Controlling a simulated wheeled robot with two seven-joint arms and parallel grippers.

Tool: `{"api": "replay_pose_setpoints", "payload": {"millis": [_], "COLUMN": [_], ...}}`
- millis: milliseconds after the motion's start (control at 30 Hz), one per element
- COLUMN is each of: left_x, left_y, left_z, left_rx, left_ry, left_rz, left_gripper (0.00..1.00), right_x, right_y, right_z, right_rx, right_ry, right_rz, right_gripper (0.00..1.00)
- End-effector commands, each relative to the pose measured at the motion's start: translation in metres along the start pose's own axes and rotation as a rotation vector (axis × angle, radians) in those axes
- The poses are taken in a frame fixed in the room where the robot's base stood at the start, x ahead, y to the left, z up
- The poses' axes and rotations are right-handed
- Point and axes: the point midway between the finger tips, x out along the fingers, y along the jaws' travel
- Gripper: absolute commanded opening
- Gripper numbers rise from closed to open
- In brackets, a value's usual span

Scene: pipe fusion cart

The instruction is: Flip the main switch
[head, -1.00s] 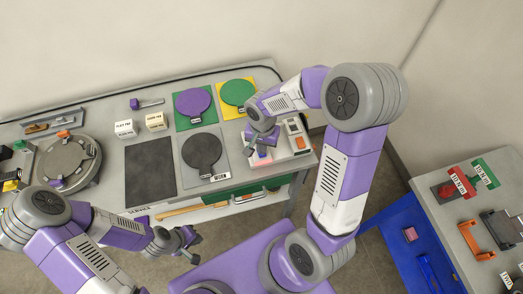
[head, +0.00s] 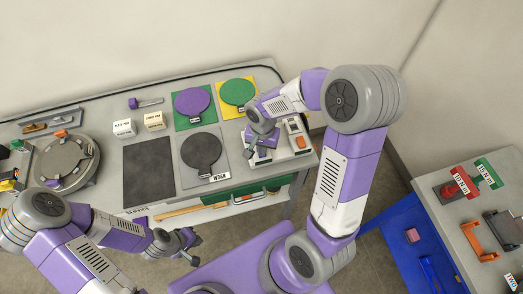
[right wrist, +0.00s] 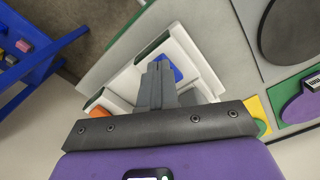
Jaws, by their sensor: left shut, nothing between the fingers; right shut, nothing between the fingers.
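A white switch unit (head: 300,151) stands at the right end of the grey workbench. It has an orange-red part (head: 292,127) on its right side, which also shows in the right wrist view (right wrist: 98,111). My right gripper (head: 258,150) is shut and empty, pointing down over the unit's left part. In the right wrist view its fingertips (right wrist: 157,68) are beside a blue part (right wrist: 174,68) of the unit, partly hidden by them. I cannot tell whether they touch it, or which part is the main switch. My left gripper (head: 192,247) is shut and empty, in front of the bench, away from the unit.
Green (head: 213,120) and yellow (head: 251,108) mats with round paddles lie left of the unit. A grey mat (head: 225,170) is in front of them. A round machine (head: 88,178) stands at the left. A blue table (head: 390,230) and a grey counter (head: 505,215) are at the right.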

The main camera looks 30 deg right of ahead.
Motion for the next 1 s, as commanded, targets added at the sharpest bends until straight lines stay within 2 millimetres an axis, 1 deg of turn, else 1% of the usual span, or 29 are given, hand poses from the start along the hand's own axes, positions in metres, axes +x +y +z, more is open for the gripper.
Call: {"api": "replay_pose_setpoints", "payload": {"millis": [67,267,1000], "left_x": [0.002,-0.002,-0.043], "left_y": [-0.001,0.001,0.016], "left_z": [0.0,0.0,0.002], "left_rx": [0.0,0.0,0.0], "left_ry": [0.0,0.0,0.0], "left_rz": [0.0,0.0,0.0], "left_gripper": [0.0,0.0,0.0], "right_x": [0.002,-0.003,-0.063], "right_y": [0.0,0.0,0.0], "right_z": [0.0,-0.001,0.0], "right_rx": [0.0,0.0,0.0], "right_ry": [0.001,0.001,0.001], "right_rz": [-0.001,-0.001,-0.001], "right_gripper": [0.0,0.0,0.0]}}
